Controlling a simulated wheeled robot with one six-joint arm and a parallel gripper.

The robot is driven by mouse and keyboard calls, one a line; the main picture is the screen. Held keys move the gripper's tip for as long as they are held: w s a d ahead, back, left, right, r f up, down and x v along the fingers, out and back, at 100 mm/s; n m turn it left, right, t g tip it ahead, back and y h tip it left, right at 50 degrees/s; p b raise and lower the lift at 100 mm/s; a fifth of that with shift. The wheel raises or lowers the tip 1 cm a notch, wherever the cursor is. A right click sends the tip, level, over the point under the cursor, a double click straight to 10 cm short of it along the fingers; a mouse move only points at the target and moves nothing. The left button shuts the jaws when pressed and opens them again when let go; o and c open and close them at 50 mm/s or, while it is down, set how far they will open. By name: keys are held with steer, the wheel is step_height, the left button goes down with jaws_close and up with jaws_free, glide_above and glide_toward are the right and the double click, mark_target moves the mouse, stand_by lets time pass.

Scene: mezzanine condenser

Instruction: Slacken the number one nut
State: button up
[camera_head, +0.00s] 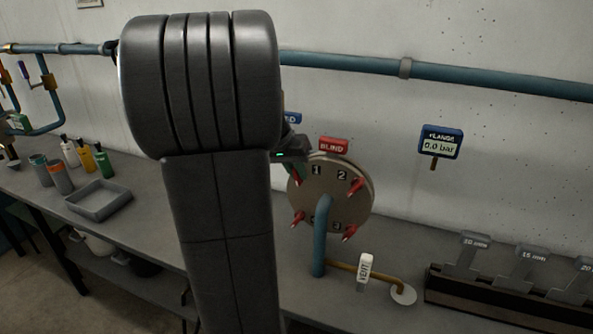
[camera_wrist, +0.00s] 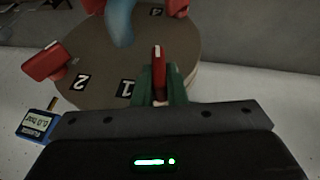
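The round grey-brown flange (camera_head: 335,205) is on a blue pipe by the wall, with several red nuts around its face. The number one nut (camera_wrist: 158,62) is a red piece beside the "1" label; it shows partly in the head view (camera_head: 295,174), behind my arm. My gripper (camera_wrist: 161,82) has its green fingers close together on both sides of this nut and appears shut on it. The number two nut (camera_head: 355,187) is at the flange's upper right, free of the gripper. A red "BLIND" sign (camera_head: 334,145) is above the flange.
The blue "FLANGE" gauge (camera_head: 440,142) reads 0.0 bar. A white vent tag (camera_head: 364,270) is on a brass pipe below the flange. A rack of wrenches (camera_head: 510,290) is at right. A grey tray (camera_head: 98,201) and bottles (camera_head: 88,158) are on the left bench.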

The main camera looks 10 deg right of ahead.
jaws_close()
steer(key=h, duration=0.1)
steer(key=g+h+b, duration=0.1)
steer(key=shift+w+a+f+n+g+h, duration=0.15)
steer(key=shift+f+n+g+h, duration=0.05)
steer(key=shift+n+g+h, duration=0.1)
steer(key=n+g+h+b, duration=0.1)
steer(key=g+h+b, duration=0.1)
steer(key=h, duration=0.2)
steer(key=shift+a, duration=0.15)
stand_by(0.4)
steer(key=o, duration=0.6)
jaws_free()
steer(key=shift+w+a, duration=0.1)
